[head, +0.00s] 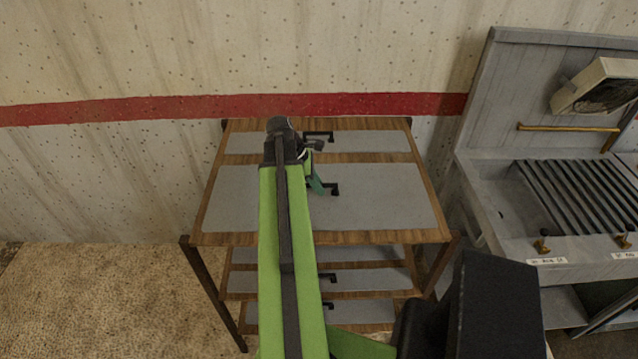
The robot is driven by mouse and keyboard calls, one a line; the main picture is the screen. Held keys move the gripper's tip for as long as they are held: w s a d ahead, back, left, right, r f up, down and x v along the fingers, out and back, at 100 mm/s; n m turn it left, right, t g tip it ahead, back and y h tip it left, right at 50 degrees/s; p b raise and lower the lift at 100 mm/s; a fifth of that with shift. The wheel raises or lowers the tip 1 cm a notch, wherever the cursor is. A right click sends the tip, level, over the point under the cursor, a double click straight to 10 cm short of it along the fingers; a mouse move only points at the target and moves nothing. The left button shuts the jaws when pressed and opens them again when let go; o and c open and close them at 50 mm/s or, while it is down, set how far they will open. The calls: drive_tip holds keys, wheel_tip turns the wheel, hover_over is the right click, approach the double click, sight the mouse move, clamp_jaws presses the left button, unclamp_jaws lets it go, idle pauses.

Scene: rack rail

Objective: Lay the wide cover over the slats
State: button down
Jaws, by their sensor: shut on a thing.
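The wide cover (390,205) is a large flat grey panel with a black bracket handle (334,190). It lies on the wooden-framed top of a rack, apparently flat. My gripper (318,187) is small and teal, partly hidden by my green arm, and is shut at the left part of this handle. My arm also hides part of the cover's left side. The slats (575,195) are dark parallel bars set in a grey unit at the right. They are uncovered and well apart from the cover.
A narrower grey panel (375,142) with its own handle lies behind the wide cover. Similar panels (365,279) lie on lower shelves. The grey unit has a tall back panel (520,95), a brass rail (568,128), a pale box (595,88) and front knobs (541,243).

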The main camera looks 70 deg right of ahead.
drive_tip(key=shift+s+r+p, duration=0.2)
drive_tip(key=shift+r+p, duration=2.8)
drive_tip(key=shift+r, duration=0.1)
drive_tip(key=shift+f, duration=0.1)
